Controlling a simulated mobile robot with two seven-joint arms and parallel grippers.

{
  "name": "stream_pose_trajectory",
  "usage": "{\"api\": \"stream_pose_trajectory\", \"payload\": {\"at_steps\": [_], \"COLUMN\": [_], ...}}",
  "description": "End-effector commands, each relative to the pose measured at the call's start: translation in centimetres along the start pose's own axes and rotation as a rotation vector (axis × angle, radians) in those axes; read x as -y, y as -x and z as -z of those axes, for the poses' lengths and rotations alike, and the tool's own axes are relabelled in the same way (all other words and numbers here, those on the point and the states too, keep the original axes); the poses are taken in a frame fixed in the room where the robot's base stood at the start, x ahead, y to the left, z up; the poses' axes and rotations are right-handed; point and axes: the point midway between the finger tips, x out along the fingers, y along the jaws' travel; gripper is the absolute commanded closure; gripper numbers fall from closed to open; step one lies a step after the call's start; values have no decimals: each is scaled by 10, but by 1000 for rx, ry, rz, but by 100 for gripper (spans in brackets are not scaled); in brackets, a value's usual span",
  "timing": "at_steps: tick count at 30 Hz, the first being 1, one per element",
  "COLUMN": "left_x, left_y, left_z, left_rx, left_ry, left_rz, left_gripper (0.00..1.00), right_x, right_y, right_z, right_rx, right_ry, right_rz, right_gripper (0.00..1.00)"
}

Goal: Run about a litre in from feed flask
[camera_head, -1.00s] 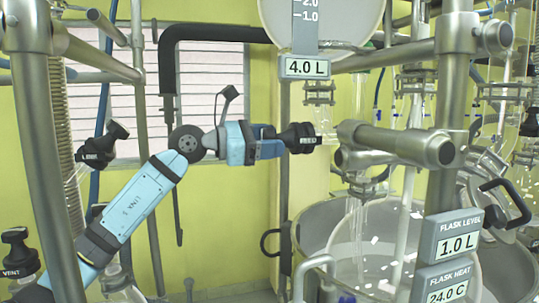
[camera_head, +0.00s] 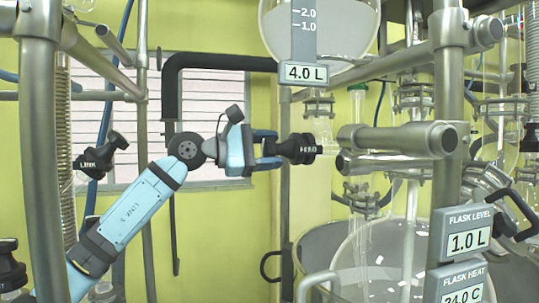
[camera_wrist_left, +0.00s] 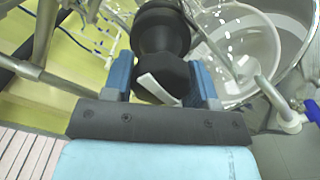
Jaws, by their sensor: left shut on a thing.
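The feed flask (camera_head: 345,28) is a round glass vessel at the top, holding pale liquid, with a tag (camera_head: 305,73) reading 4.0 L. Below it a black knob marked FEED (camera_head: 301,149) points left from the glass outlet. My left gripper (camera_head: 274,149) is shut on this knob from the left. In the left wrist view the black feed knob (camera_wrist_left: 164,77) sits between the blue fingers (camera_wrist_left: 160,80). The lower glass flask (camera_head: 368,265) stands inside a metal bath at lower right. Its level tag (camera_head: 468,240) reads 1.0 L. My right gripper is not in view.
A metal post (camera_head: 40,150) stands at left, near my left arm. Another black knob (camera_head: 103,155) is beside it. A thick metal bar (camera_head: 397,139) lies just right of the feed knob. A heat tag (camera_head: 461,297) is cut off at the bottom.

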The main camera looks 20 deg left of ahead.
Motion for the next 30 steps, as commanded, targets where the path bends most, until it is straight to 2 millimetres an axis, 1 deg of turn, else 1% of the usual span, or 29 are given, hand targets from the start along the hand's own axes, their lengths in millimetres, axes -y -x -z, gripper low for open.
{"api": "stream_pose_trajectory", "payload": {"at_steps": [8, 12, 13, 14, 15, 16, 25, 28, 30], "left_x": [0, 0, 0, 0, 0, 0, 0, 0, 0], "left_y": [0, 0, 0, 0, 0, 0, 2, 10, 21], "left_z": [0, 0, 0, 0, 0, 0, 0, 1, 1], "left_rx": [0, 0, 0, 0, 0, 0, 0, -1, -2], "left_ry": [-8, -7, -7, -7, -7, -7, -7, -8, -8], "left_rz": [0, 0, 0, 0, 0, 0, 0, -1, -1], "left_gripper": [71, 71, 43, 36, 27, 22, 22, 22, 22], "right_x": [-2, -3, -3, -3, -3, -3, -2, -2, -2], "right_y": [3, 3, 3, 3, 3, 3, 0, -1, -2], "right_z": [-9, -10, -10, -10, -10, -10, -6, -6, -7], "right_rx": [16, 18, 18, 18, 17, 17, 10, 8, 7], "right_ry": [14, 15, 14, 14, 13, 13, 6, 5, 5], "right_rz": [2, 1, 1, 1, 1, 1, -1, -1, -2], "right_gripper": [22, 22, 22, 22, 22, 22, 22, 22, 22]}}
